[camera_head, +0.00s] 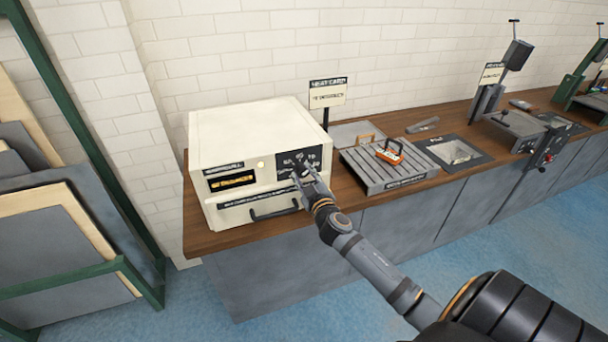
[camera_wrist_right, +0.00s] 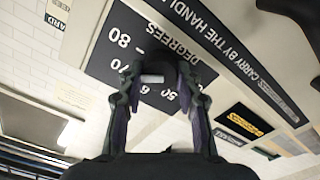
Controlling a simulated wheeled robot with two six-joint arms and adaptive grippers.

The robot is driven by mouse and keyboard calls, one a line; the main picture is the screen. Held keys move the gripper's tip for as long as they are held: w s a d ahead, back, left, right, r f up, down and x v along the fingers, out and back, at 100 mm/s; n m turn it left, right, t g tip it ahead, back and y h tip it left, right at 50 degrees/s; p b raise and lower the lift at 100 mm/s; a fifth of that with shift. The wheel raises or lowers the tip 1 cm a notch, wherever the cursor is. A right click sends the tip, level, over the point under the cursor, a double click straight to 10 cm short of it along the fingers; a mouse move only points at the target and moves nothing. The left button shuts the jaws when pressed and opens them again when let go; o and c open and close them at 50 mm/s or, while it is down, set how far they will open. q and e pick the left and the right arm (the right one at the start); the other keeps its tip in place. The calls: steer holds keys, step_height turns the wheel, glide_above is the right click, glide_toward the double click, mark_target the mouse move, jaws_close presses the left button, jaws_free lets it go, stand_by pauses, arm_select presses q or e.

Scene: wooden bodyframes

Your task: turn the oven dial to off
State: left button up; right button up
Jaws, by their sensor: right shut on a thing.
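The cream oven (camera_head: 245,120) stands at the left end of the wooden counter. A black dial panel (camera_head: 320,155) is on its front right. My right gripper (camera_head: 303,168) reaches the panel from the front right and covers the dial in the head view. In the right wrist view, the round dark dial (camera_wrist_right: 158,95), with a pale mark at its edge, sits between the two fingers of my right gripper (camera_wrist_right: 160,75), which is shut on it. My left gripper is out of view.
A dark handle (camera_head: 273,208) is low on the oven front. A small sign (camera_head: 328,93) stands behind the oven. A grooved grey tray (camera_head: 375,180) with an orange-red block (camera_head: 389,152) lies to its right. Other machines stand farther right. The blue floor in front is open.

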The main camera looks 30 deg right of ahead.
steer(key=n, duration=0.3)
steer(key=shift+n, duration=0.3)
steer(key=n+p, duration=0.1)
steer(key=n, duration=0.2)
steer(key=shift+n, duration=0.3)
steer(key=n+p, duration=0.1)
steer(key=n, duration=0.2)
steer(key=shift+f+n, duration=0.1)
steer(key=shift+n, duration=0.3)
steer(key=n+p, duration=0.1)
steer(key=n, duration=0.2)
steer(key=shift+n, duration=0.3)
steer(key=n+p, duration=0.1)
steer(key=n, duration=0.2)
steer(key=shift+f+n, duration=0.1)
steer(key=shift+n, duration=0.2)
steer(key=n+p, duration=0.1)
steer(key=n, duration=0.2)
steer(key=shift+n, duration=0.3)
steer(key=n+p, duration=0.1)
steer(key=n, duration=0.2)
steer(key=shift+f+n, duration=0.1)
steer(key=shift+n, duration=0.2)
steer(key=shift+d+n+p, duration=0.1)
steer(key=shift+n+p, duration=0.5)
steer(key=shift+n, duration=1.2)
steer(key=shift+f, duration=0.1)
